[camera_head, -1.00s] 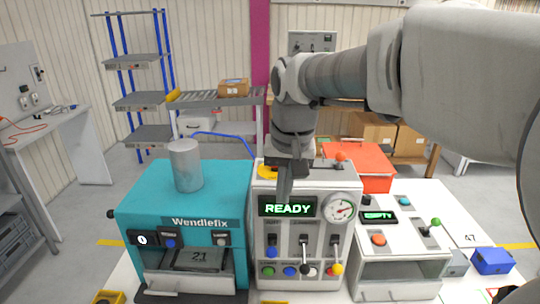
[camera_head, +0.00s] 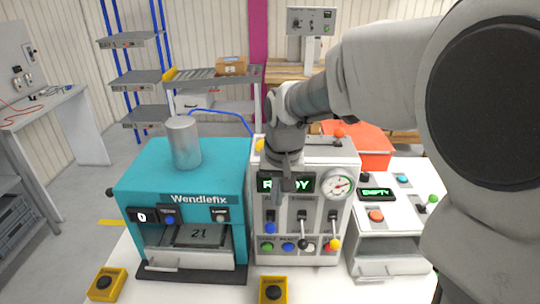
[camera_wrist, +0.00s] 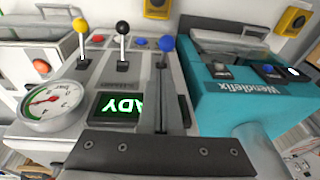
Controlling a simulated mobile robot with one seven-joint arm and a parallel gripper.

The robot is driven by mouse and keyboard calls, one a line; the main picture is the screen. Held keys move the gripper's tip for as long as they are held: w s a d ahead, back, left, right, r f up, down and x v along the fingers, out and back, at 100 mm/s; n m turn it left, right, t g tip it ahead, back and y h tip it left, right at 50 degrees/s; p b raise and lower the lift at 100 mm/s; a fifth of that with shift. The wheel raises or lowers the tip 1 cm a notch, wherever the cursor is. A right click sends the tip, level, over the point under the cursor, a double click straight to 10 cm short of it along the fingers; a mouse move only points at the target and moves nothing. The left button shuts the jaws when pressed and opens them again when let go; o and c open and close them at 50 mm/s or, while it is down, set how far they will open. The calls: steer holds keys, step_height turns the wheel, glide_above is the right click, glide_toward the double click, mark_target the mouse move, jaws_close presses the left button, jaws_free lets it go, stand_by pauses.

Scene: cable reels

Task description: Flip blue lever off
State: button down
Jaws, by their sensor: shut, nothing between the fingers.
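The blue lever (camera_head: 270,227) is the leftmost of three levers on the front of the white machine (camera_head: 345,205); its ball is at the low end of its slot. In the wrist view its blue ball (camera_wrist: 167,43) shows just beyond my fingers, which partly hide its stem. My gripper (camera_head: 285,194) is shut and empty, pointing down in front of the display (camera_head: 303,184) and covering its middle letters. The fingertips look above and slightly right of the blue ball. In the wrist view my gripper (camera_wrist: 175,75) reaches toward the lever; contact cannot be told.
The black lever (camera_head: 303,243) and yellow lever (camera_head: 334,243) stand close to the right. A gauge (camera_head: 338,185) sits above them. The teal Wendlefix machine (camera_head: 135,185) adjoins on the left. Yellow button boxes (camera_head: 262,292) (camera_head: 120,284) stand in front.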

mark_target(273, 230)
steer(key=f, duration=0.3)
steer(key=a+f, duration=0.1)
steer(key=shift+s+f, duration=0.35)
steer(key=shift+s, duration=0.05)
steer(key=shift+f, duration=0.1)
steer(key=shift+s+t+b, duration=0.2)
steer(key=shift+t+b, duration=0.1)
steer(key=shift+b, duration=0.4)
steer(key=shift+s+f+b, duration=0.15)
steer(key=shift+f+b, duration=0.15)
steer(key=shift+b, duration=0.3)
steer(key=f+t+b, duration=0.1)
steer(key=b, duration=0.2)
steer(key=s+f+t+b, duration=0.1)
steer(key=b, duration=0.2)
steer(key=shift+s+t+b, duration=0.1)
steer(key=shift+t+b, duration=0.2)
steer(key=t+b, duration=0.1)
steer(key=b, duration=0.3)
steer(key=s+f+t+b, duration=0.1)
steer(key=b, duration=0.3)
steer(key=shift+t, duration=0.3)
steer(key=shift+r, duration=0.15)
